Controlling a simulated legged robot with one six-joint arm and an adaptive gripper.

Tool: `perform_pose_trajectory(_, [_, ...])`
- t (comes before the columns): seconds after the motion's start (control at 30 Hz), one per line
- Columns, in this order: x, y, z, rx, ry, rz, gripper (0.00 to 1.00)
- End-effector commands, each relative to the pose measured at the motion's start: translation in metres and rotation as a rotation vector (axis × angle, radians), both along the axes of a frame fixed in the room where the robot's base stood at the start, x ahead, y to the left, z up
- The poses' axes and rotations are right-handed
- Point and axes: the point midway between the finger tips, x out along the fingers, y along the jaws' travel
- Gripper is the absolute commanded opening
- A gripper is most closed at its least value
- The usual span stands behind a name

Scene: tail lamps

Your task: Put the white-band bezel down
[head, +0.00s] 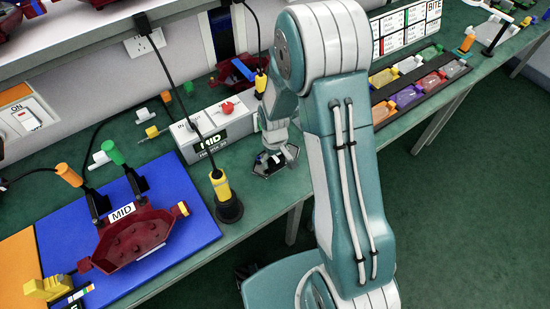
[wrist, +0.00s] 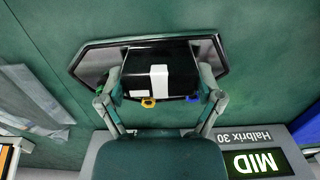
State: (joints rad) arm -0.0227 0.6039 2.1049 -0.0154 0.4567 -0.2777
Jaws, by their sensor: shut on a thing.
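The white-band bezel (wrist: 90,62) is a dark, long hexagonal piece with a black block in its middle and a white band (wrist: 159,80) across that block. My gripper (wrist: 158,96) is shut on the block, one finger at each end. In the head view the bezel (head: 268,171) is at the green bench's front edge, below my gripper (head: 276,156), partly hidden by the fingers. It looks about level, close to the bench top; I cannot tell whether it touches. A small yellow ring and blue and green bits show beside the block in the wrist view.
A grey box marked MID (head: 213,125) stands just left of my gripper. A yellow-and-black tool (head: 222,190) stands upright nearby. A red lamp body (head: 130,238) lies on a blue mat (head: 195,222). Right of my arm is a black rack (head: 425,92) of coloured lenses.

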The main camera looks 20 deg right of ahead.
Motion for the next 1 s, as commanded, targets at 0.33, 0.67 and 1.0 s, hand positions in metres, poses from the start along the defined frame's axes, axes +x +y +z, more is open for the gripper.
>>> perform_pose_trajectory(0.33, [0.000,0.000,-0.002,0.000,0.000,0.000,1.00])
perform_pose_trajectory(0.67, [0.001,0.000,0.004,0.000,-0.002,0.000,1.00])
perform_pose_trajectory(1.0, [0.002,0.001,0.067,0.000,-0.005,0.000,1.00])
